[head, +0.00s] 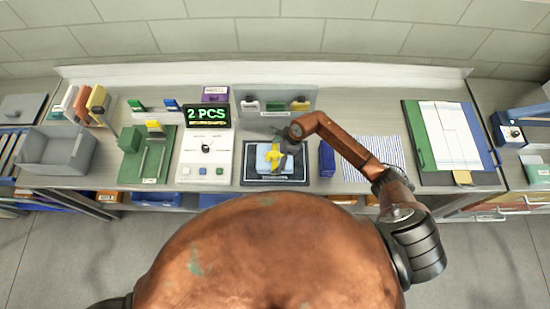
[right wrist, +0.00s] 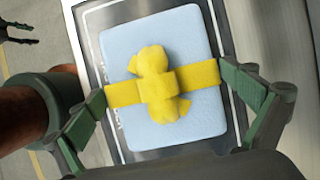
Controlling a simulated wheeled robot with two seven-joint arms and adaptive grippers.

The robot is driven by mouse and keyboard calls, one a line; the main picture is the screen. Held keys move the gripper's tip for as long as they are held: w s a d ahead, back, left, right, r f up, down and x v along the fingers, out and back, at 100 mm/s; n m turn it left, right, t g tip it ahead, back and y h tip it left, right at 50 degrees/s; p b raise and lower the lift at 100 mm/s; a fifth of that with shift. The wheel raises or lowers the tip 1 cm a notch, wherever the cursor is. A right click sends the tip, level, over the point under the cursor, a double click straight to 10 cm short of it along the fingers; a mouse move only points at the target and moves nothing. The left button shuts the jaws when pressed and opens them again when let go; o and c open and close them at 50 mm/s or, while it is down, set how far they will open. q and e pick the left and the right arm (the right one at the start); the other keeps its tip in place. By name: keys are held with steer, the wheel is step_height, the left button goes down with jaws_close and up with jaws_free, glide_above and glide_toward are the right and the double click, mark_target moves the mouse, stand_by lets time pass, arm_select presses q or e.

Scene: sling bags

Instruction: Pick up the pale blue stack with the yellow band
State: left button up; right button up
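The pale blue stack (head: 264,165) lies on a dark, light-edged mat (head: 249,180) at the middle of the bench. Its yellow band (right wrist: 124,93) has a puffy yellow knot in the middle; the stack (right wrist: 201,126) fills the centre of the right wrist view. My right gripper (right wrist: 165,85) is above it, open, one green finger beyond each side edge in line with the band. The fingertips are very close to the edges; I cannot tell whether they touch. At the wrist view's top left, a dark two-pronged gripper, apparently my left (right wrist: 22,33), is apart from the stack over the floor.
A display panel reading "2 PCS" (head: 207,115) stands left of the mat. A blue block (head: 327,160) and striped cloth (head: 360,173) lie to its right. A grey bin (head: 58,150) is at the far left, a clipboard-like folder (head: 428,150) farther right.

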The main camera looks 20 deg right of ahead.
steer(key=c, duration=1.3)
steer(key=shift+w+r, duration=0.1)
steer(key=shift+r, duration=0.05)
steer(key=shift+c, duration=1)
